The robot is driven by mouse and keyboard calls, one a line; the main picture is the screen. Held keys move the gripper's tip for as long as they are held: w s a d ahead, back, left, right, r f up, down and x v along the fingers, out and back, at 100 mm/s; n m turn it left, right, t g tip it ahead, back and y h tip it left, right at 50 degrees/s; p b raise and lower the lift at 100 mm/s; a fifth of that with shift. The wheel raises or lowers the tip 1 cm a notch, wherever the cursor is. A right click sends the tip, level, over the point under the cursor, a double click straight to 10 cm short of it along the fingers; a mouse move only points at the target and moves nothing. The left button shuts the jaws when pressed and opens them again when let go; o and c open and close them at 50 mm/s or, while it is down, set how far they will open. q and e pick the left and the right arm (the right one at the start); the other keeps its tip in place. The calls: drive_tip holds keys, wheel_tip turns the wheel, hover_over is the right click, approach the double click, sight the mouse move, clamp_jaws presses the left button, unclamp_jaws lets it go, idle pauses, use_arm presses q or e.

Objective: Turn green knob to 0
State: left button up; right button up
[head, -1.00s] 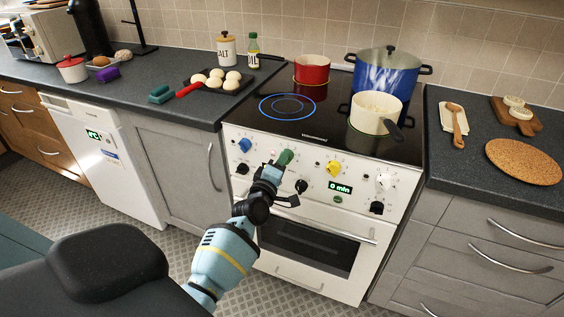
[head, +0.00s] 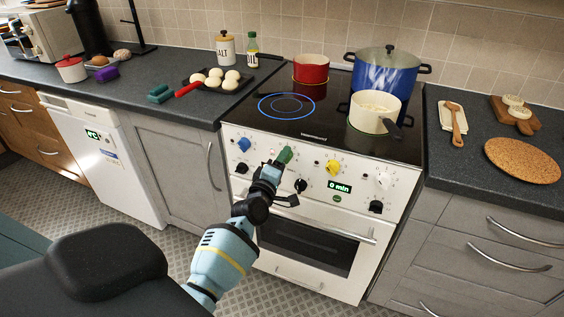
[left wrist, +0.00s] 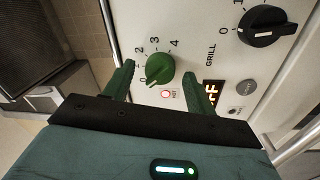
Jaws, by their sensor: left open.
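The green knob (head: 285,155) is on the white front panel of the stove (head: 300,215), between the blue and yellow knobs. It also shows in the left wrist view (left wrist: 160,68), with a 0 to 4 scale beside it. A pale mark on the knob's lower left edge lies near the 0; I cannot tell whether it lines up exactly. My left gripper (head: 275,169) is in front of the knob. In the left wrist view its open fingers (left wrist: 158,85) lie on either side of the knob, with gaps visible. My right gripper is not in view.
Beside the green knob are the blue knob (head: 244,144), yellow knob (head: 333,168) and a black grill knob (left wrist: 262,26). A red light (left wrist: 166,93) is lit near the scale. A blue pot (head: 386,75), cream pan (head: 372,118) and red pot (head: 311,69) stand on the hob.

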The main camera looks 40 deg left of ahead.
use_arm(q)
drive_tip(key=v, duration=0.7)
drive_tip(key=shift+s, duration=0.35)
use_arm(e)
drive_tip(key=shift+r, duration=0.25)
use_arm(q)
drive_tip(key=shift+d+f+p, duration=0.1)
drive_tip(key=shift+p, duration=0.2)
drive_tip(key=s+d+f+m+g+h+p, duration=0.25)
drive_tip(key=s+d+f+m, duration=0.3)
drive_tip(key=s, duration=0.35)
drive_tip(key=s+d+f+m+g+h+p, duration=0.25)
drive_tip(key=s+d+f+m, duration=0.3)
drive_tip(key=s, duration=0.45)
drive_tip(key=s+d+f+m+g+p, duration=0.1)
drive_tip(key=s+d+m+g, duration=0.1)
drive_tip(key=s, duration=0.8)
drive_tip(key=s+d+f+m+g+h+p, duration=0.1)
drive_tip(key=s+d+m, duration=0.4)
drive_tip(key=s, duration=0.5)
drive_tip(key=shift+f+m+g, duration=0.25)
drive_tip(key=shift+m+g, duration=0.55)
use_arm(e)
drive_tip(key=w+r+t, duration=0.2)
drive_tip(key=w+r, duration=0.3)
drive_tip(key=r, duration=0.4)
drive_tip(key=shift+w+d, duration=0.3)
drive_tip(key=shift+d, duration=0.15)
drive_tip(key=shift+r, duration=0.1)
